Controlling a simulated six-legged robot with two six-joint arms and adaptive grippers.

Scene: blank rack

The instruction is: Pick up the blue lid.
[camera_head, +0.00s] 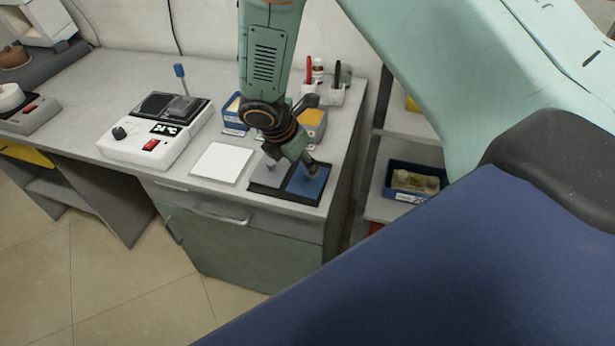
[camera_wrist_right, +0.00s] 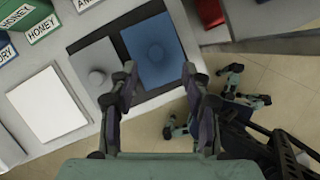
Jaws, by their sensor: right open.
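The blue lid (camera_head: 307,184) is a flat square on the right half of a black tray (camera_head: 283,198) near the front edge of the bench. In the right wrist view the blue lid (camera_wrist_right: 150,42) shows a round shape in its middle. A grey lid (camera_head: 266,178) with a knob lies beside it on the left; the grey lid also shows in the wrist view (camera_wrist_right: 97,58). My right gripper (camera_head: 291,167) is open and empty, pointing down over the tray. In the wrist view its fingertips (camera_wrist_right: 159,70) spread on either side of the blue lid's near part. My left gripper is not in view.
A white square plate (camera_head: 222,163) and a white device (camera_head: 153,130) stand to the left. Blue and yellow boxes (camera_head: 235,122) and pen cups (camera_head: 335,95) are behind the tray. A shelf with a blue bin (camera_head: 412,182) is at the right, past the bench edge.

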